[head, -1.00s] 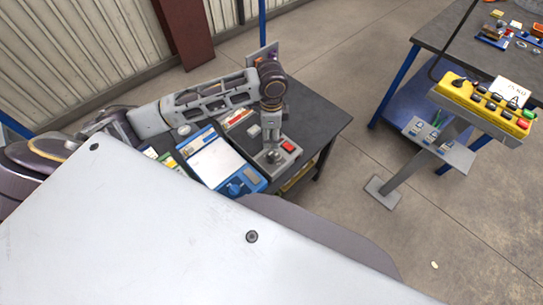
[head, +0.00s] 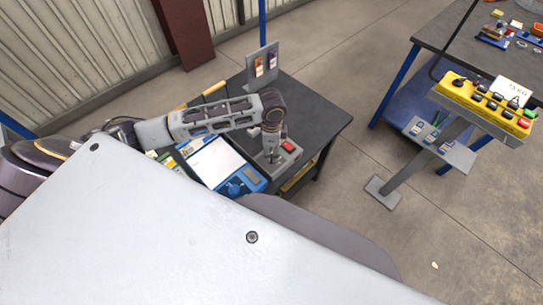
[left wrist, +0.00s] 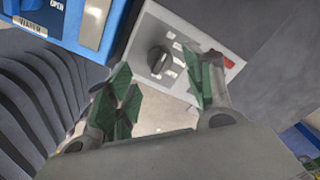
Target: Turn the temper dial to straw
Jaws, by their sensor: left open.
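The temper dial (left wrist: 159,61) is a dark round knob with a raised grip bar on a light grey control box (left wrist: 150,30). Pale label marks sit around it, too small to read. In the head view the grey box (head: 291,158) stands at the dark table's front right edge. My left gripper (left wrist: 163,78) is open, with green-padded fingers. In the left wrist view the dial shows between and just beyond the fingertips; I cannot tell whether they touch it. In the head view the left gripper (head: 271,152) points down over the box and hides the dial. My right gripper is out of view.
A red button (head: 288,146) is on the same box. A blue device (head: 241,184) with a white top stands close to its left. An upright grey panel (head: 262,66) with tags stands at the table's back. A yellow button pendant (head: 484,103) is farther right, across open floor.

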